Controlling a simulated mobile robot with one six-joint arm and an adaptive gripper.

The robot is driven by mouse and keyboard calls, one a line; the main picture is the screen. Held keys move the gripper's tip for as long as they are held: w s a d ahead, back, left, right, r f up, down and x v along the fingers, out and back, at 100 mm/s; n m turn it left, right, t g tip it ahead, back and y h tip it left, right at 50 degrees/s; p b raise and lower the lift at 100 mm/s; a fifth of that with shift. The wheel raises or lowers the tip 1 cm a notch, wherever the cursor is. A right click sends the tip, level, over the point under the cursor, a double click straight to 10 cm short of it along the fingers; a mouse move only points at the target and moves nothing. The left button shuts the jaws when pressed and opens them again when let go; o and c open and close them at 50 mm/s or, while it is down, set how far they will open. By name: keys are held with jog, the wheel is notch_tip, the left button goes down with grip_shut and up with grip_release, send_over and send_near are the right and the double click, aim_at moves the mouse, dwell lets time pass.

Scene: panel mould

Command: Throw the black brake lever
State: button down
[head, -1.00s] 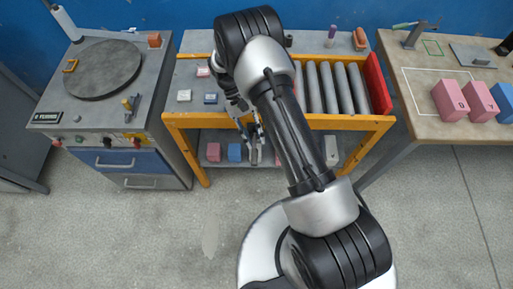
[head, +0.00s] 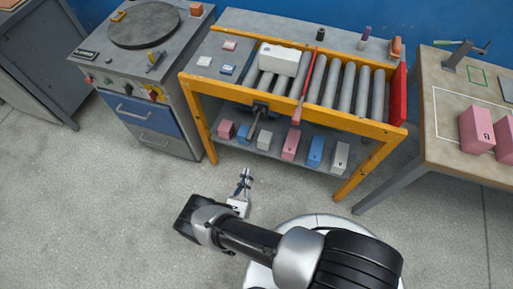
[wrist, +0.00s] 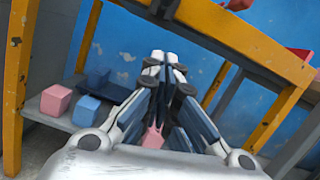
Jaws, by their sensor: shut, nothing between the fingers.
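The black brake lever (head: 254,124) hangs from a dark mount on the front yellow rail of the roller table (head: 345,129), its handle pointing down and slightly left. My gripper (head: 245,174) is low in front of the table, over the floor, clear of the lever. Its fingers also show in the wrist view (wrist: 165,66), closed together with nothing held. I cannot make out the lever in the wrist view; my fingers cover the middle.
A white block (head: 279,60) sits on the rollers beside a long red bar (head: 309,82). Several coloured blocks stand on the lower shelf. A grey cabinet (head: 150,125) is at left, a bench (head: 440,140) with pink blocks at right. The floor in front is clear.

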aim_at(253, 127)
jog(key=w+d+r+b, duration=0.1)
jog(key=w+d+r, duration=0.1)
jog(key=w+r, duration=0.4)
jog(key=w, duration=0.3)
jog(key=shift+w, duration=0.2)
jog(key=shift+r, duration=0.1)
jog(key=shift+s+a+r+g+y+p, duration=0.1)
jog(key=shift+r+g+y+p, duration=0.35)
jog(key=shift+p, duration=0.5)
